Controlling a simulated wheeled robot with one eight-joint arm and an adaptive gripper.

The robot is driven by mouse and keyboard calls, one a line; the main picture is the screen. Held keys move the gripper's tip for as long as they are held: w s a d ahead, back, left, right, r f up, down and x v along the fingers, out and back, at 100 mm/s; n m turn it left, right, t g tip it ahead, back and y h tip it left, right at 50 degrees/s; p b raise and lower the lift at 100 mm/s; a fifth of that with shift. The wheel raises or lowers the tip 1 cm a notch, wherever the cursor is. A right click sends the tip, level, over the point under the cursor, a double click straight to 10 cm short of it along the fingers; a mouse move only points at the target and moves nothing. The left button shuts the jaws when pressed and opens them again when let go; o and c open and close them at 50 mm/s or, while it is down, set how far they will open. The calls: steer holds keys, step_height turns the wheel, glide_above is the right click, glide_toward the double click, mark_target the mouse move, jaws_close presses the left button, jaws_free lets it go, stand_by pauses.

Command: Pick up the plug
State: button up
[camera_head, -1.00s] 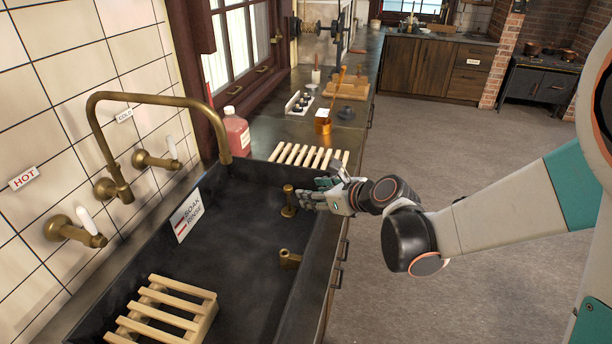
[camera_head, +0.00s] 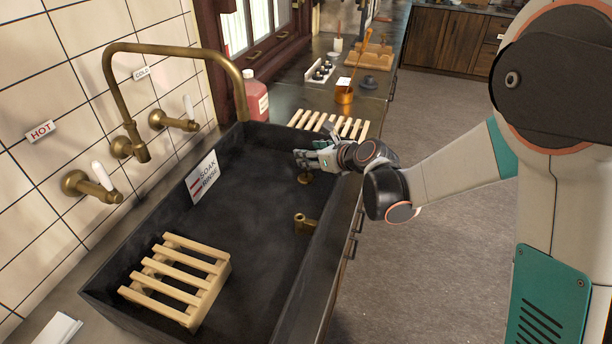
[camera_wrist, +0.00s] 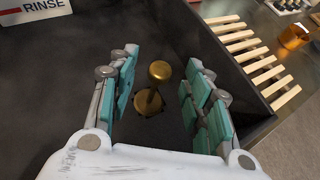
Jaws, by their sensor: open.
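The plug (camera_wrist: 150,101) is a brass piece with a round knob on a stem above a wider base. In the wrist view it stands on the dark sink floor, between and beyond the two fingers of my gripper (camera_wrist: 162,100). The fingers have teal pads, are spread apart and hold nothing. In the head view my gripper (camera_head: 304,160) is over the far right part of the sink. The plug (camera_head: 304,179) shows just below it there, its upper part hidden by the fingers.
The dark sink (camera_head: 254,215) has raised walls, with its right wall near my arm. A brass fitting (camera_head: 304,223) stands nearer along that side. One wooden rack (camera_head: 178,279) lies in the sink; another slatted rack (camera_head: 330,124) lies beyond its far edge. A brass faucet (camera_head: 170,48) arches over the left.

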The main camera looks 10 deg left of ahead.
steer(key=b+x, duration=0.1)
steer(key=x, duration=0.2)
steer(key=shift+a+f, duration=0.1)
steer(key=shift+f, duration=0.1)
steer(key=shift+r, duration=0.1)
jaws_close()
